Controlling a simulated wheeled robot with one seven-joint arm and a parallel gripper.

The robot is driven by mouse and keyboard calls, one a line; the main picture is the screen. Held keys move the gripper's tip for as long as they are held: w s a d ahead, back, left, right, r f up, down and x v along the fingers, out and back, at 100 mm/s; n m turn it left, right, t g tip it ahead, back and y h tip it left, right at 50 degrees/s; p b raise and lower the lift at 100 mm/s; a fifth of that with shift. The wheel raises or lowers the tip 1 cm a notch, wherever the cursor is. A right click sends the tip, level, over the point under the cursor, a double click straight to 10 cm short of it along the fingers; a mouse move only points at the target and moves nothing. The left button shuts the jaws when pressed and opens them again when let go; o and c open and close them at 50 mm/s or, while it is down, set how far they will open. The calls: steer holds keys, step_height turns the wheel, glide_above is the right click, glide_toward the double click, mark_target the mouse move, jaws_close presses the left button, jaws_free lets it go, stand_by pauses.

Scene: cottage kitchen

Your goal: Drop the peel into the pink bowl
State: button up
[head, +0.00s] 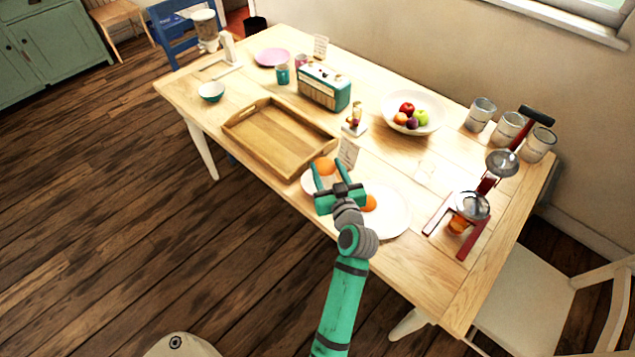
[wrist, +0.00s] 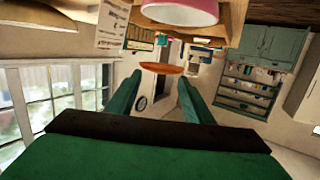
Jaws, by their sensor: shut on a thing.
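My gripper (head: 326,168) is over the near edge of the table, with its two fingers closed on an orange peel (head: 324,165). The peel also shows between the fingertips in the wrist view (wrist: 162,69). A pale bowl (head: 307,184) is partly hidden under my gripper in the head view. The wrist view, which looks upside down, shows a pink bowl (wrist: 180,12) at its top edge, close to the fingers. It seems to be the same bowl. The peel is held above it or at its far side; I cannot tell exactly.
A white plate (head: 392,217) with an orange piece (head: 369,203) lies right of my gripper. A wooden tray (head: 275,140) is to the left. A card (head: 348,152) stands just behind. A red-framed juicer (head: 470,207) and a fruit bowl (head: 428,127) are farther right.

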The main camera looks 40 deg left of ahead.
step_height(320, 180, down, 2)
steer(key=shift+f, duration=0.15)
steer(key=shift+w+f, duration=0.15)
steer(key=shift+f, duration=0.1)
steer(key=shift+s+a, duration=0.15)
steer(key=shift+s, duration=0.05)
steer(key=o, duration=0.8)
steer(key=shift+w, duration=0.1)
steer(key=v, duration=1.1)
